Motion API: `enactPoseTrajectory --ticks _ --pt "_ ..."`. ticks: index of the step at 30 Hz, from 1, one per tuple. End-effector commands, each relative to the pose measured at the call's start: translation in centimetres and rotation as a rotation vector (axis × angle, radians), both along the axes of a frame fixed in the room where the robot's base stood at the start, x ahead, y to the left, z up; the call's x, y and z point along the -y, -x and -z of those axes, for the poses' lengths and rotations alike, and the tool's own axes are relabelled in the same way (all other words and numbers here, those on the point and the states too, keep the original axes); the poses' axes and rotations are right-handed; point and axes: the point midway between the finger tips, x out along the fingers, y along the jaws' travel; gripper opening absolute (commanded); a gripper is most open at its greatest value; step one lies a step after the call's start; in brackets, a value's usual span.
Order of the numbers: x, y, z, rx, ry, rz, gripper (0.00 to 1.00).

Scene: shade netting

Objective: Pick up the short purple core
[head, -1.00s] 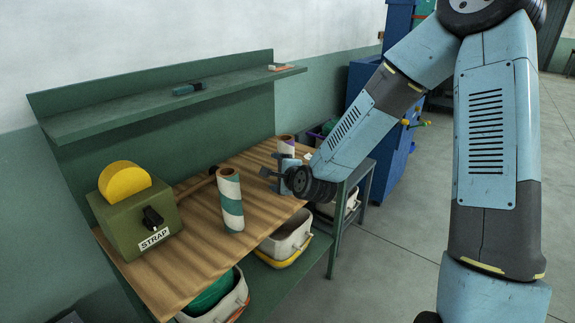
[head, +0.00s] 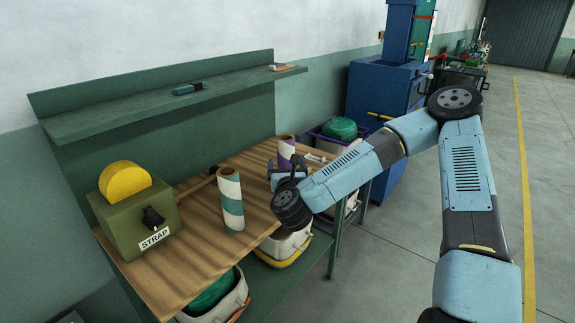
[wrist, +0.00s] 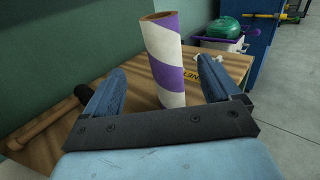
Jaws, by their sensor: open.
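The purple core (head: 286,147) is a white tube with a purple spiral stripe, standing upright toward the right end of the wooden bench top. It also shows in the wrist view (wrist: 163,50), with its open brown top rim visible. My gripper (head: 286,170) is open and empty, low over the bench on the near side of the core. In the wrist view my gripper's fingers (wrist: 162,78) appear to either side of the core's lower part, with a gap on each side. I cannot tell how far the core is between them.
A green-striped core (head: 230,200) stands upright left of my gripper. A green strap box (head: 130,218) with a yellow disc is at the left. A dark-headed wooden tool (head: 196,184) lies between. A small white item (head: 316,157) lies right of the purple core. A shelf (head: 160,107) overhangs the back.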

Motion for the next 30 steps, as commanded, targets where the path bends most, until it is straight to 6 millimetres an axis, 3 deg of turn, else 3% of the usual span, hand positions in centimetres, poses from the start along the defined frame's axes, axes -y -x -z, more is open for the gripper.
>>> enactPoseTrajectory --ticks 15,23,30 --pt "-0.2 -7.4 0.0 0.000 -0.010 0.009 0.90" --pt "-0.3 -9.0 0.0 -0.001 -0.009 0.008 0.90" --pt "-0.3 -12.1 0.1 0.000 -0.009 0.008 0.90"
